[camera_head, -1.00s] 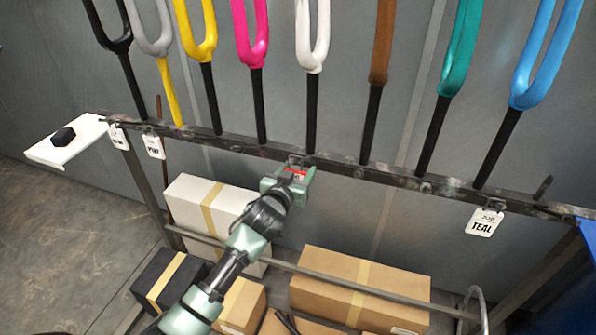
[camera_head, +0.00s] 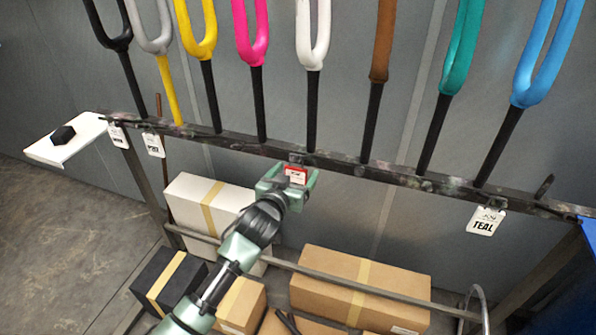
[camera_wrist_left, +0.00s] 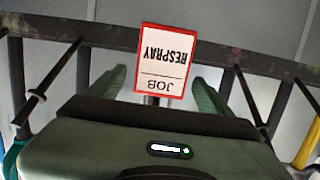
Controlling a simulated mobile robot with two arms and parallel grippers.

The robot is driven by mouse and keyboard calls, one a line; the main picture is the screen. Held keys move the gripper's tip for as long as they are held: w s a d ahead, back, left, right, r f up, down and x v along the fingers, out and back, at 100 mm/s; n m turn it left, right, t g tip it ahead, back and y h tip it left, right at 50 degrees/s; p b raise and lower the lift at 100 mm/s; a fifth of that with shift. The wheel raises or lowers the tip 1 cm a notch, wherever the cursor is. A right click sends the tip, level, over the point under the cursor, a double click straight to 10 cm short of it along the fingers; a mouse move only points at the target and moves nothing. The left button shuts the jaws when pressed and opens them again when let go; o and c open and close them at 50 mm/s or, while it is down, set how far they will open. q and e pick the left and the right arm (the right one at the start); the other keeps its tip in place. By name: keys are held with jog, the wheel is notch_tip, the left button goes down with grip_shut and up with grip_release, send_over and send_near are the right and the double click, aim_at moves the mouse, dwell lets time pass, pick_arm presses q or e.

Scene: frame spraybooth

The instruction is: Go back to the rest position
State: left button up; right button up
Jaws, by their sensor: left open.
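My left gripper (camera_head: 288,180) is in front of the dark rail (camera_head: 345,166), just below the white fork. Its jaws are open. A red-edged tag (camera_head: 297,175) hangs at the rail between the jaws. In the left wrist view the tag (camera_wrist_left: 164,62) appears upside down and reads JOB RESPRAY, with the open fingers (camera_wrist_left: 165,92) on either side and gaps showing beside it. It hangs on the rail's hook area, which the tag partly hides. My right gripper is not in view.
Several coloured forks, such as the pink fork (camera_head: 252,45), stand along the rail. White tags hang there, including the TEAL tag (camera_head: 486,220). Boxes, including a long cardboard box (camera_head: 360,285), lie below. A white shelf (camera_head: 75,143) holds a small black block (camera_head: 63,135) at left.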

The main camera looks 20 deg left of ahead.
pick_arm(q)
jog(key=v, duration=0.5)
jog(key=shift+b, duration=0.4)
jog(key=s+a+f+g, duration=0.15)
jog(key=s+f, duration=0.35)
jog(key=f, duration=0.8)
jog(key=s+f+m+g, duration=0.1)
jog(key=s+f+g, duration=0.3)
jog(key=f, duration=0.9)
jog(key=s+a+f+g, duration=0.15)
jog(key=s+f, duration=0.45)
jog(key=f, duration=0.7)
jog(key=s+f+g, duration=0.2)
jog(key=s+f, duration=0.4)
jog(key=s, duration=0.7)
jog(key=s+f+g, duration=0.3)
jog(key=s+f, duration=0.4)
jog(key=s, duration=0.6)
jog(key=s+f+m+g+b, duration=0.1)
jog(key=s+f+g, duration=0.1)
jog(key=s+f, duration=0.5)
jog(key=s, duration=0.6)
jog(key=shift+s+a+f+g+y, duration=0.15)
jog(key=shift+f+g+y, duration=0.1)
jog(key=shift+g+y, duration=0.05)
